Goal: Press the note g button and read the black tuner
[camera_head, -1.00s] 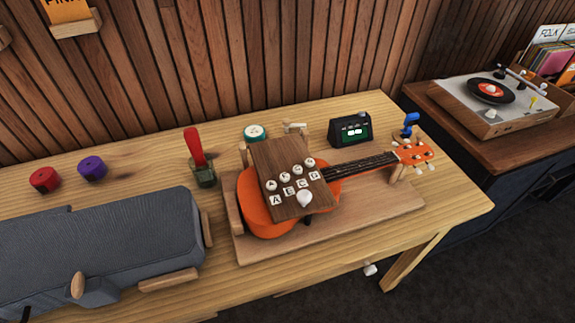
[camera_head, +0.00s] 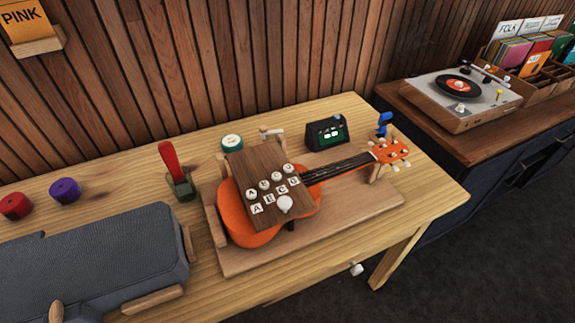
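A dark wooden board (camera_head: 262,160) lies over the body of an orange ukulele (camera_head: 235,215) on the table. It carries a row of white round buttons above letter tiles that appear to read A, E, C, G from left to right. The G button (camera_head: 288,168) is the rightmost, above the G tile (camera_head: 294,182). A white knob (camera_head: 284,204) sits lower on the board. The black tuner (camera_head: 313,137) stands behind the ukulele neck. Its green screen (camera_head: 331,134) is lit with small white marks too small to read. My gripper is not in view.
The ukulele rests on a wooden base (camera_head: 340,222) on the light wooden table (camera_head: 100,185). A red-handled tool (camera_head: 170,160), a green-white round tin (camera_head: 232,141), red (camera_head: 15,206) and purple (camera_head: 65,190) pots and a grey case (camera_head: 100,255) stand around. A turntable (camera_head: 490,100) is at right.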

